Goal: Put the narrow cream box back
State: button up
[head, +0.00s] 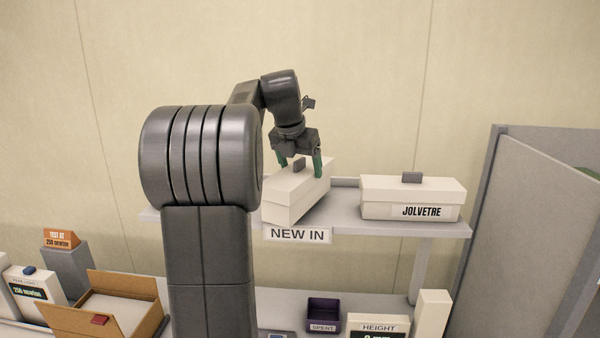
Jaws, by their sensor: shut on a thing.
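My gripper (300,167), with green fingers, is shut on a narrow cream box (288,207) at the left part of the raised grey shelf (345,225). The fingers come down on either side of the box's top, with a small grey knob (299,166) between them. The box sits turned at an angle to the shelf, its near end above the NEW IN label (297,234). I cannot tell whether its underside touches the shelf. My arm hides the shelf's left part.
A second cream box labelled JOLVETRE (412,198) stands on the shelf to the right, with a gap between. A grey partition (535,235) rises at the right. Below are an open brown carton (140,287), a purple SPENT bin (323,312) and a HEIGHT display (378,326).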

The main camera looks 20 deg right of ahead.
jog(key=shift+f, duration=0.85)
jog(key=shift+f, duration=0.1)
jog(key=o, duration=1.7)
jog(key=v, duration=1.2)
jog(key=shift+b, duration=0.35)
